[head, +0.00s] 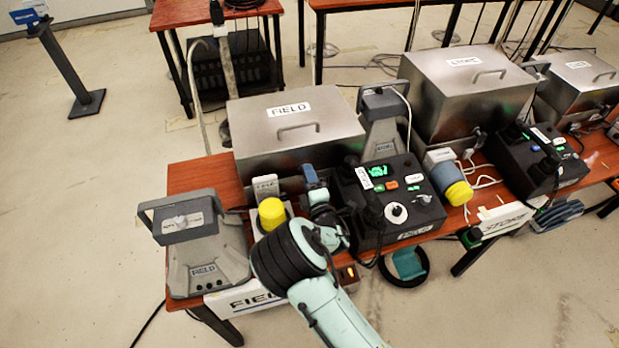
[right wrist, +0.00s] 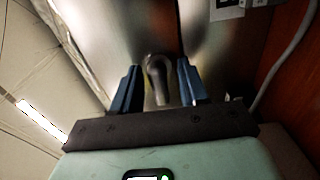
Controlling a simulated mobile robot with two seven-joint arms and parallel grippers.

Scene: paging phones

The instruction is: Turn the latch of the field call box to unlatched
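The field call box is the metal box with a FIELD label (head: 298,140) on its lid, standing on the wooden table. Its latch (right wrist: 158,80), a dark rounded lever, shows in the right wrist view against the metal front. In the head view my right gripper hides it. My right gripper (head: 313,186) is at the lower right of the box's front. In the right wrist view its blue fingers (right wrist: 158,68) are open, one on each side of the latch, with gaps visible. Whether the latch lies fully between the fingertips in depth I cannot tell. My left gripper is not in view.
A grey FIELD-labelled stand (head: 207,256) is at the table's left end. A yellow-capped part (head: 271,212) stands close left of my arm. A black console (head: 390,205) is just right. A STORE metal box (head: 465,90) stands further right.

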